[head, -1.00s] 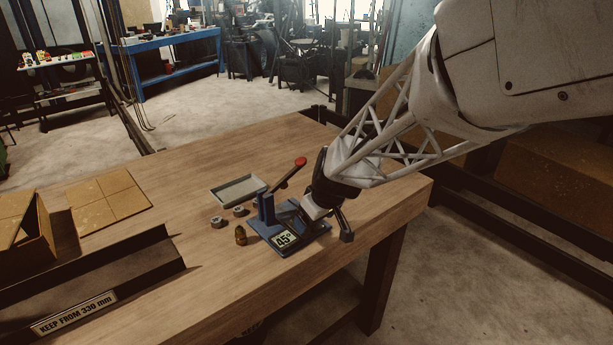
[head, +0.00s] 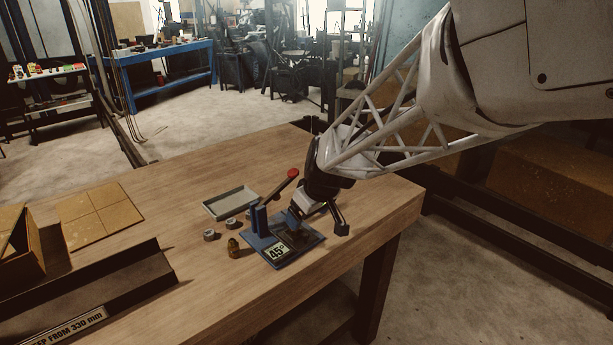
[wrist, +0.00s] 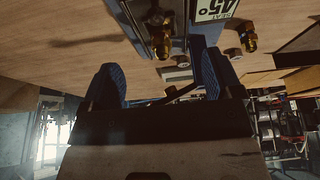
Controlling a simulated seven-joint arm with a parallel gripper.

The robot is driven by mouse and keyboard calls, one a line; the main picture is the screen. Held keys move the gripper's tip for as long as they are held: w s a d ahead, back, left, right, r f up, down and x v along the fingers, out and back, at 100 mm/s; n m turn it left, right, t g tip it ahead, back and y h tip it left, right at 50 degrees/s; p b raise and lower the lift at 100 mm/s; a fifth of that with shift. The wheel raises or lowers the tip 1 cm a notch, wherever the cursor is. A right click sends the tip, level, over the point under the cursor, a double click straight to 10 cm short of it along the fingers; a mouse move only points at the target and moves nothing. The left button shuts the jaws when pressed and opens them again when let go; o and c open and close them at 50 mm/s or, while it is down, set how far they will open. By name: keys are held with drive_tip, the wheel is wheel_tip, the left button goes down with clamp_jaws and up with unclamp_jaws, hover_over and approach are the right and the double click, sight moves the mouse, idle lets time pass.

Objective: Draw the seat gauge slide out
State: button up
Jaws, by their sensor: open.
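The blue hose crimper (head: 262,220) stands on the wooden bench, with a "45°" plate (head: 278,252) on its front and a red-knobbed lever (head: 292,173) rising behind it. The plate also shows in the wrist view (wrist: 216,10). My gripper (head: 318,222) is over the right side of the crimper, tilted, with its fingers apart. In the wrist view my gripper (wrist: 160,82) has two blue-padded fingers with a gap between them and nothing visibly gripped. A brass fitting (wrist: 161,42) sits in the crimper beyond the fingers. I cannot clearly pick out the seat gauge slide.
A loose brass fitting (head: 233,248) and grey nuts (head: 209,235) stand left of the crimper. A grey tray (head: 230,203) lies behind. A dark channel (head: 110,280) and cardboard (head: 100,214) are farther left. Bare bench lies in front.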

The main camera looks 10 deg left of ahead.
drive_tip(key=shift+r, duration=0.95)
drive_tip(key=s+d+r+m+h, duration=0.1)
drive_tip(key=s+d+m, duration=0.4)
drive_tip(key=s+d, duration=0.7)
drive_tip(key=s+d+r+m+h, duration=0.2)
drive_tip(key=s+d+r+m, duration=0.2)
drive_tip(key=s+d, duration=0.8)
drive_tip(key=s, duration=0.4)
drive_tip(key=shift+d+r+m+h, duration=0.25)
drive_tip(key=shift+m+h, duration=0.05)
drive_tip(key=shift+m, duration=0.1)
